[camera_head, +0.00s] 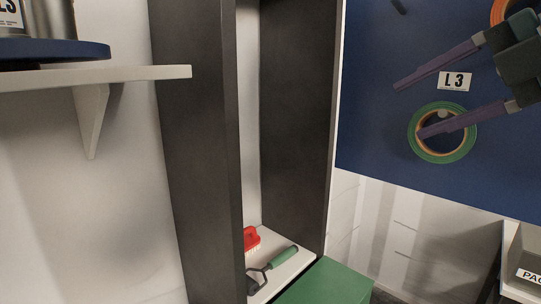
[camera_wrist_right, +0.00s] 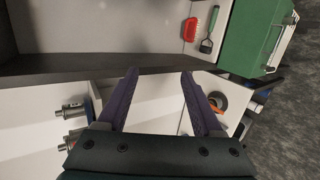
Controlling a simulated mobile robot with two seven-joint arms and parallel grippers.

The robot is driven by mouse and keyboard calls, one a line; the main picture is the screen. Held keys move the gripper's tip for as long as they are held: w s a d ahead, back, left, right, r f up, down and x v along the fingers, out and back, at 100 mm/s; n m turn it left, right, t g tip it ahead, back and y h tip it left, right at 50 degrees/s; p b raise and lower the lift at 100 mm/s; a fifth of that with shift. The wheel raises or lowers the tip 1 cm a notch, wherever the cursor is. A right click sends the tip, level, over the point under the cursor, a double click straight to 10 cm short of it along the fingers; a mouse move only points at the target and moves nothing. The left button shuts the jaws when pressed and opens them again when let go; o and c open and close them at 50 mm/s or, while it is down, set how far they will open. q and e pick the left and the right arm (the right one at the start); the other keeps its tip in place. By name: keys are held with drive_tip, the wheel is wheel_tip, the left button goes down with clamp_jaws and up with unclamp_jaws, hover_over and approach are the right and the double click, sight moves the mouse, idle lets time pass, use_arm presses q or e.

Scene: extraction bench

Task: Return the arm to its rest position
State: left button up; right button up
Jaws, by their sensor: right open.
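My right gripper (camera_head: 408,112) is at the upper right of the head view, in front of a blue panel (camera_head: 375,130). Its two purple fingers are spread apart with nothing between them. In the right wrist view the open fingers (camera_wrist_right: 160,73) point up the picture, also empty. One fingertip overlaps a green-rimmed tape roll (camera_head: 441,158) on the panel in the head view; I cannot tell whether they touch. My left arm and gripper are not in view.
A dark cabinet (camera_head: 200,150) stands mid-view. Inside lie a red brush (camera_head: 251,239) and a green-handled scraper (camera_head: 283,258). A green box (camera_head: 330,285) is below. A white shelf (camera_head: 150,72) juts out at left. A labelled bin (camera_head: 522,285) is at lower right.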

drive_tip(key=s+a+r+m+t+y+p, duration=0.35)
drive_tip(key=a+r+t+y, duration=0.35)
drive_tip(key=a+r, duration=0.45)
drive_tip(key=s+d+f+m+t+h+p, duration=0.1)
drive_tip(key=d+f+m+t+h+p, duration=0.3)
drive_tip(key=d+m+h, duration=0.95)
drive_tip(key=s+f+m+g+h, duration=0.3)
drive_tip(key=s+f+m+g, duration=0.45)
drive_tip(key=f, duration=0.45)
use_arm(q)
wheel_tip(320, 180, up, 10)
drive_tip(key=p, duration=0.2)
use_arm(e)
drive_tip(key=s+a+f+g+y, duration=0.1)
drive_tip(key=s+a+f+g, duration=0.2)
drive_tip(key=s, duration=0.5)
drive_tip(key=s+a+f+g+y, duration=0.2)
drive_tip(key=s+a+f+g, duration=0.1)
drive_tip(key=s+f+g, duration=0.3)
drive_tip(key=shift+s+f+g, duration=0.15)
drive_tip(key=shift+s+g, duration=0.2)
drive_tip(key=shift+s, duration=0.8)
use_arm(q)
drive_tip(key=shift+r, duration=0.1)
use_arm(e)
drive_tip(key=shift+n, duration=0.25)
